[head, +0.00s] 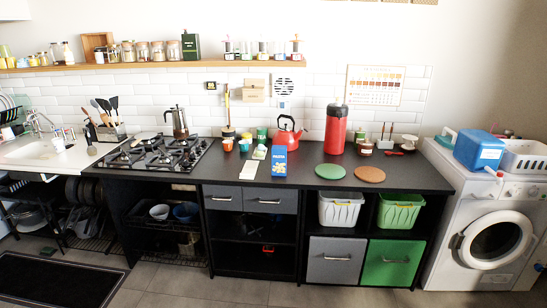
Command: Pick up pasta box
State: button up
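A blue upright box (279,160), the likely pasta box, stands near the front edge of the black counter (228,165), right of the middle of the hob. Its label is too small to read. A red kettle (288,133) is close behind it, and the box covers part of the view there. My gripper is not in view, so nothing shows at or touching the box.
Left of the box are small colored cups (228,145) and flat light cards (233,164). A green round mat (330,171) and a brown one (370,174) lie to the right, with a red canister (336,130) behind. The gas hob (157,152) is further left.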

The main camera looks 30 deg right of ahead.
aim_at(279, 153)
jog(key=u, duration=0.2)
jog(key=i, duration=1)
jog(key=u, duration=0.4)
